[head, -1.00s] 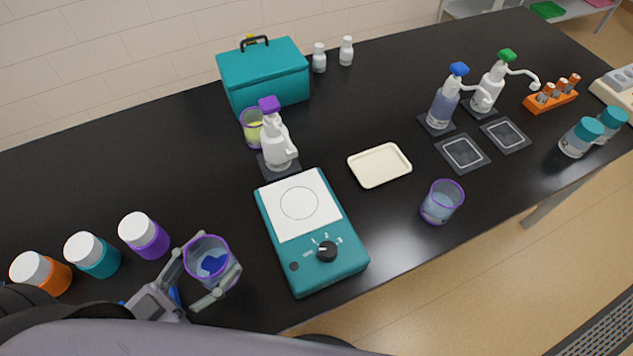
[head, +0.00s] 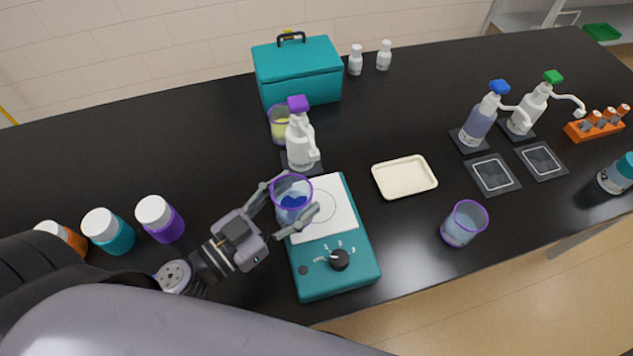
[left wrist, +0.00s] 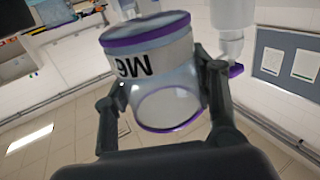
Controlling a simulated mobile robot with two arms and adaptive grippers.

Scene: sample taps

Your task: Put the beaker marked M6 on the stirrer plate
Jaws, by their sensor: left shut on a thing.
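My left gripper (head: 294,209) is shut on a clear beaker with a purple rim (head: 291,203). In the left wrist view the same beaker (left wrist: 158,75) shows a white label reading M6, upside down in the picture, between the two fingers (left wrist: 165,90). In the head view the beaker is over the left edge of the teal stirrer plate (head: 350,270), overlapping its white top. I cannot tell whether its base touches the plate. The stirrer plate has a ring mark and a black dial. My right gripper is not in view.
A purple-topped pump bottle (head: 300,145) stands just behind the plate, by a beaker of yellow liquid (head: 279,124). A cream tray (head: 405,178) and another purple-rimmed beaker (head: 464,224) are to the right. Capped jars (head: 160,219) stand at left. A teal box (head: 298,72) is behind.

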